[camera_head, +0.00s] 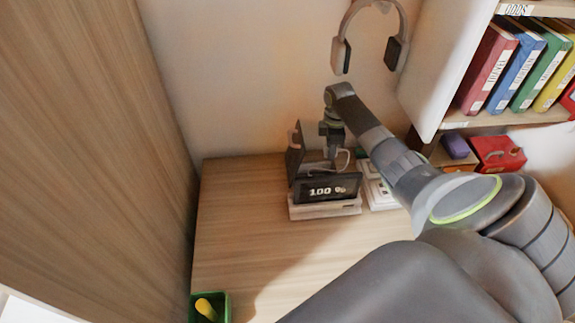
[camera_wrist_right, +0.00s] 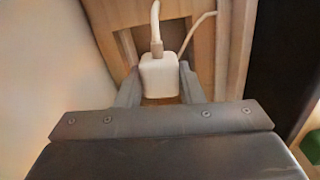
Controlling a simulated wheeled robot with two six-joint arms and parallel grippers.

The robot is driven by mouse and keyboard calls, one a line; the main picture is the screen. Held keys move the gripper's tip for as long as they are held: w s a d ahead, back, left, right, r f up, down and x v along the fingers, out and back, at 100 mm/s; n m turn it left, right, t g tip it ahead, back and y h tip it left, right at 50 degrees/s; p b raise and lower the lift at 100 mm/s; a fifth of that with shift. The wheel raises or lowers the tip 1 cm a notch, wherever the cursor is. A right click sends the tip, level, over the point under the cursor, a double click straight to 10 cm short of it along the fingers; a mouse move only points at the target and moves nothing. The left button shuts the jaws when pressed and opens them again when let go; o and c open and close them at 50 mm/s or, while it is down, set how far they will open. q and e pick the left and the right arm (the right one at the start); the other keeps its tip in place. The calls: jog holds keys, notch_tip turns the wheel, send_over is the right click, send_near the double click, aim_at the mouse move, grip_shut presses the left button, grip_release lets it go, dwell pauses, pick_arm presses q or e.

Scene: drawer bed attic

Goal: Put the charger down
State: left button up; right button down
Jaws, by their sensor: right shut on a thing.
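The charger is a small white block (camera_wrist_right: 160,78) with a white cable (camera_wrist_right: 156,30) rising from its far side. My right gripper (camera_wrist_right: 159,88) is shut on the charger, with one finger on each side of it. In the head view my right gripper (camera_head: 333,158) points down behind a dark screen (camera_head: 328,189) reading "100 %". The charger is mostly hidden there; a pale cable loop shows beside the fingers. I cannot tell whether the charger touches the surface below. My left gripper is not in view.
The screen stands on a pale base (camera_head: 325,209) on the wooden desk (camera_head: 240,220). A dark upright panel (camera_head: 295,152) is left of the gripper. White items (camera_head: 381,195) lie to the right. Headphones (camera_head: 341,55) hang above. A green box (camera_head: 222,303) sits at front left. The desk's left part is clear.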

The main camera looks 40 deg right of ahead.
jog(key=shift+w+a+n, duration=0.1)
jog(key=shift+a+n, duration=0.05)
jog(key=shift+n, duration=0.25)
jog(key=shift+a+f, duration=0.15)
jog(key=shift+f, duration=0.05)
notch_tip(320, 180, down, 13)
jog(key=shift+f+b, duration=0.1)
jog(key=shift+b, duration=1)
jog(key=w+a, duration=0.2)
jog(key=a, duration=0.1)
jog(key=shift+w+a, duration=0.25)
jog(key=shift+w, duration=0.1)
jog(key=shift+s+d+f, duration=0.1)
jog(key=shift+f, duration=0.55)
jog(key=shift+d, duration=0.1)
jog(key=shift+f, duration=0.1)
